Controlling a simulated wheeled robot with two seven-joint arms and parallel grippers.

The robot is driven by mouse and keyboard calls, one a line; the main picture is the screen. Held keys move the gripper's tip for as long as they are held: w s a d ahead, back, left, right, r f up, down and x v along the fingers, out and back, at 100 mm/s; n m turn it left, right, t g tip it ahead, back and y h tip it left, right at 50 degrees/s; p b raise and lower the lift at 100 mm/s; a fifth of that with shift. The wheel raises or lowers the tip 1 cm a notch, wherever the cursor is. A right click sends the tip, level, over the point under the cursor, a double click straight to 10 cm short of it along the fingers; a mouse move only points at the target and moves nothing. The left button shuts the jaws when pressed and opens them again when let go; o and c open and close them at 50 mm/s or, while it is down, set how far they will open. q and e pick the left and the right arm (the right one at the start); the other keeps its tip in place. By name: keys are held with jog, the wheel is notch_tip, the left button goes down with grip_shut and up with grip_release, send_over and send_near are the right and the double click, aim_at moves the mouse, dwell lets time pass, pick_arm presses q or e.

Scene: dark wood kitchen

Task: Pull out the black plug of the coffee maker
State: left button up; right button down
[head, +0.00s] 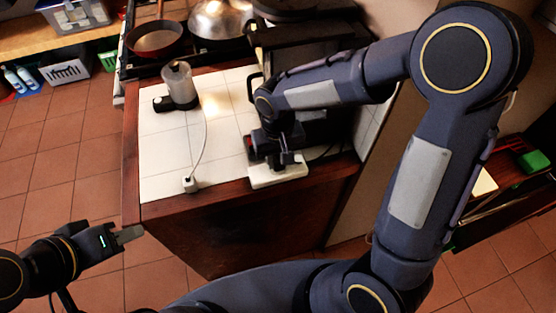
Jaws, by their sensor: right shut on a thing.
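My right gripper (287,160) reaches down over the white power strip (278,178) at the counter's front edge. It is shut on the black plug, which is small and mostly lost against the dark fingers. I cannot tell whether the plug still sits in the strip. The coffee maker is hard to make out; a dark appliance (310,30) stands behind my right arm, which partly hides it. My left gripper (130,234) is off the counter's left front corner, away from the strip; I cannot tell whether its fingers are apart.
A small appliance with a clear container (179,84) stands on the white-tiled counter (222,125). Its white cord runs to a white plug piece (190,184) near the front edge. A stove with a red pan (154,40) and a metal lid (219,18) is behind.

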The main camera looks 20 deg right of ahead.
aim_at(278, 157)
jog(key=shift+r+p, duration=1.85)
jog(key=shift+r, duration=0.75)
